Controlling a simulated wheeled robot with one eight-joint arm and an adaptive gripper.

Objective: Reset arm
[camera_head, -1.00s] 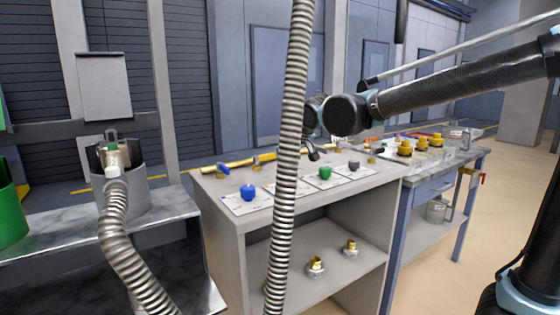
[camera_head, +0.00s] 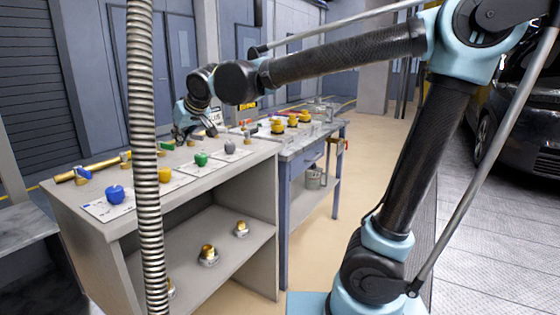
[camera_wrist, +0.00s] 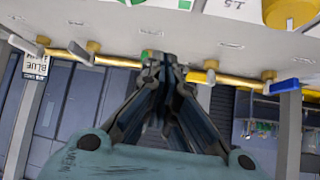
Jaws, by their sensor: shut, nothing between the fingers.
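My gripper (camera_wrist: 165,62) is shut and empty in the wrist view, its fingers together in front of a yellow pipe (camera_wrist: 120,61) along the bench edge. I cannot tell whether the fingertips touch the pipe. In the head view my gripper (camera_head: 205,132) hangs over the back of the grey bench (camera_head: 250,157), partly hidden by my wrist. My arm reaches left from its base at the right, bent at the elbow.
Blue (camera_head: 115,193), green (camera_head: 201,159) and grey (camera_head: 230,147) knobs stand on white cards. A ribbed hose (camera_head: 147,170) hangs in front of the bench. Yellow pieces (camera_head: 292,121) sit on the farther table. A dark car (camera_head: 525,130) stands at right. The floor between is clear.

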